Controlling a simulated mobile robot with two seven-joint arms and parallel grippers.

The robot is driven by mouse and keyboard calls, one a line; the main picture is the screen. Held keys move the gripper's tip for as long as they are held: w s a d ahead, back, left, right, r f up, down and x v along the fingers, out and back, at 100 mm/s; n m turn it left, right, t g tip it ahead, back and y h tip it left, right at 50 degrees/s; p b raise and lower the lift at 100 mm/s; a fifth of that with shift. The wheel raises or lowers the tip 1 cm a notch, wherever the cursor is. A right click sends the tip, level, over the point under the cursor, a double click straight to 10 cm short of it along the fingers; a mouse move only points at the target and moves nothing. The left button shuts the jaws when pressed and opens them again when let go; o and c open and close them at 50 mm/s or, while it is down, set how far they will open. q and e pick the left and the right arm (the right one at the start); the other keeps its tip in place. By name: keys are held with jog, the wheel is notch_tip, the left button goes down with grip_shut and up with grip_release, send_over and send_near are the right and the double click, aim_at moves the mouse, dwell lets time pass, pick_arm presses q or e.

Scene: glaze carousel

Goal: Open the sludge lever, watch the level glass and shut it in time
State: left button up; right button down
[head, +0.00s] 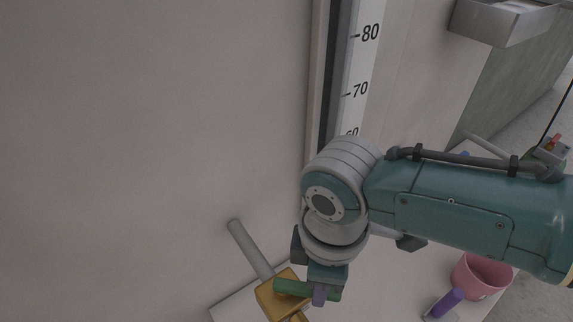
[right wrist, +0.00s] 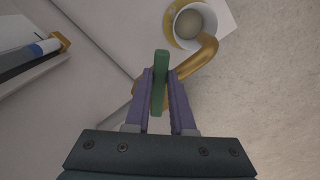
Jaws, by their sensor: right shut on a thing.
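My right gripper (head: 320,296) is shut on the green lever handle (head: 291,288) at the bottom of the head view. The lever sits at a brass valve (head: 272,298) on a grey pipe (head: 250,248) from the wall. In the right wrist view the green handle (right wrist: 159,82) stands between the fingers (right wrist: 160,100), with a curved brass spout (right wrist: 198,60) beside it. The level glass (head: 328,75) has a white scale (head: 358,75) marked 60, 70 and 80; my arm hides its lower part. I cannot read a level. My left gripper is not in view.
Near the spout's end is a round yellow-and-white container (right wrist: 176,28) with a grey-beige inside. A pink container (head: 480,276) and a purple handle (head: 446,302) are at lower right. A metal trough (head: 505,22) is on the wall at upper right.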

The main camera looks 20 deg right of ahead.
dwell(0.3)
jog(key=c, duration=0.8)
grip_release()
jog(key=shift+o, duration=0.2)
notch_tip(320, 180, up, 10)
jog(key=p, duration=0.6)
